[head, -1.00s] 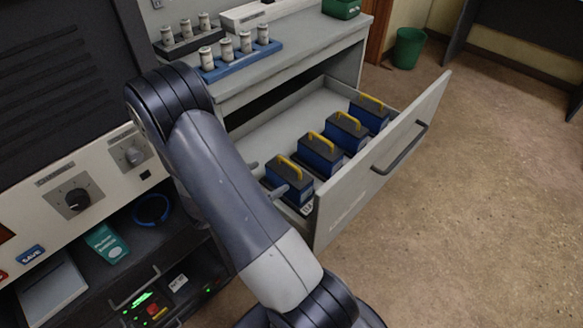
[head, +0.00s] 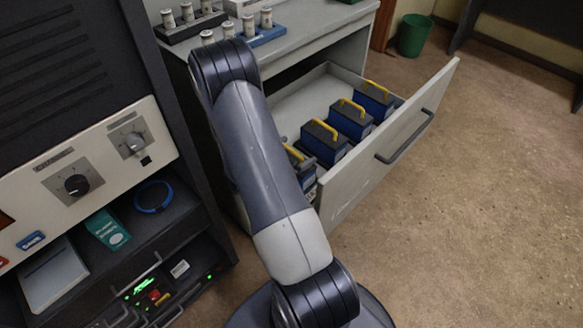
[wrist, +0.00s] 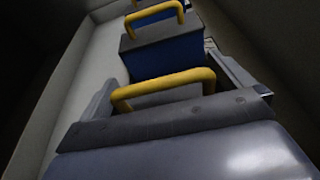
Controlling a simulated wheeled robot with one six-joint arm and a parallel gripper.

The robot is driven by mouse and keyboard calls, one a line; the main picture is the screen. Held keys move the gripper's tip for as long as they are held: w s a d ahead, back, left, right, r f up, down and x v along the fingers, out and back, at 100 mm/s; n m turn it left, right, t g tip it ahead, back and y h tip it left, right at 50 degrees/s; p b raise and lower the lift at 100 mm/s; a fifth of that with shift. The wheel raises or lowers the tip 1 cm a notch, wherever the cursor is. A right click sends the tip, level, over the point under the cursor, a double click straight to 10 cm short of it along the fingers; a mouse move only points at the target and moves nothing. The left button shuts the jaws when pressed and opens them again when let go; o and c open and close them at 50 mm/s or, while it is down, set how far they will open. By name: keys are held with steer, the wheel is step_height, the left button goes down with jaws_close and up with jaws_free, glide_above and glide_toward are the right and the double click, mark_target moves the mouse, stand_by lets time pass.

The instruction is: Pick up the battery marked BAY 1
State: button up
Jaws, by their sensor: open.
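Several blue batteries with dark tops and yellow handles stand in a row in an open grey drawer (head: 350,178). The nearest battery (head: 305,172) is partly hidden by my arm in the head view. In the wrist view, my open gripper (wrist: 170,82) has one finger on each side of a near yellow handle (wrist: 165,86), with no clear grip on it. The battery below that handle is mostly hidden by my gripper body. Another battery (wrist: 165,55) stands just beyond. I cannot read BAY 1 on any battery in these frames.
The drawer front with its dark handle (head: 405,138) stands out to the right. A counter (head: 300,50) with a blue rack (head: 268,36) of small cylinders is above. The console (head: 75,185) is at left. A green bin (head: 414,36) stands behind; floor at right is clear.

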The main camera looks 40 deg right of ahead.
steer(key=shift+d+f, duration=0.1)
steer(key=shift+d, duration=0.2)
steer(key=shift+c, duration=0.2)
steer(key=c, duration=1.7)
